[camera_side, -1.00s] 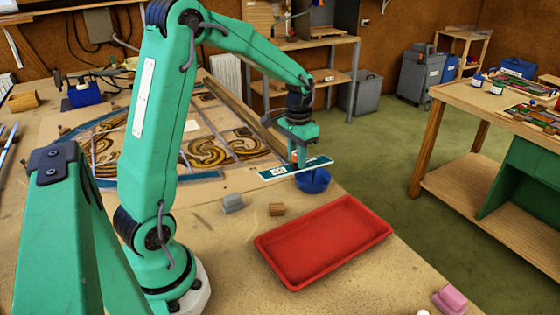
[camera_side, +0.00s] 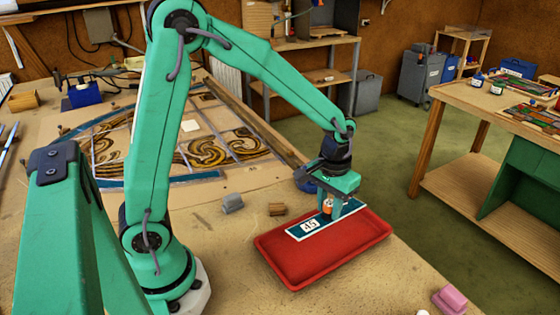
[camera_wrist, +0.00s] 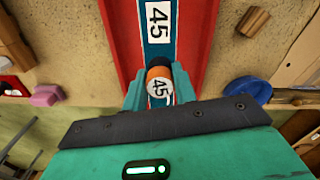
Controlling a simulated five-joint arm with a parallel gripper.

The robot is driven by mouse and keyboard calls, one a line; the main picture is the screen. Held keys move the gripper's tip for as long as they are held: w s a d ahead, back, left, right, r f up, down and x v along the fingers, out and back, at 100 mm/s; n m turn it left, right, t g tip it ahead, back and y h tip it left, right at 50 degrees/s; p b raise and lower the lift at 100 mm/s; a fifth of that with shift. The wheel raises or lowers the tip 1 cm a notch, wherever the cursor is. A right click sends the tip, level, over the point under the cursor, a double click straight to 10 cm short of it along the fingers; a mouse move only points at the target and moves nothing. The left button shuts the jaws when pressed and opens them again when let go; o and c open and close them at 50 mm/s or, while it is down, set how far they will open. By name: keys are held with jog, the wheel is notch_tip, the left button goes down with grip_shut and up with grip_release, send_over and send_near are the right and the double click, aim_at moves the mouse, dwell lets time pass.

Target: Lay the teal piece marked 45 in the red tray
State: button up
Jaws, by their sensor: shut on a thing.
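My gripper (camera_side: 338,207) is shut on the teal piece marked 45 (camera_side: 324,219), a long flat strip with a white 45 label. The strip appears over the red tray (camera_side: 347,258), toward its far left side; I cannot tell whether it touches the tray. In the wrist view the teal piece (camera_wrist: 143,50) runs along the tray (camera_wrist: 195,45), with my gripper's fingers (camera_wrist: 160,97) around an orange and white knob marked 45 (camera_wrist: 159,82). The knob (camera_side: 327,206) also shows in the side view.
A blue bowl (camera_side: 305,180) stands behind the tray, partly hidden by my gripper. A pink block (camera_side: 450,299) sits at the front right. The leaded panel (camera_side: 200,152) lies further back.

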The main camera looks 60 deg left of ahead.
jog(key=shift+f, duration=1.05)
jog(key=shift+f, duration=0.2)
send_over(325, 242)
jog(key=shift+f, duration=2.55)
jog(key=shift+f, duration=0.25)
jog(key=o, duration=1)
jog(key=shift+c, duration=0.2)
jog(key=shift+r, duration=0.2)
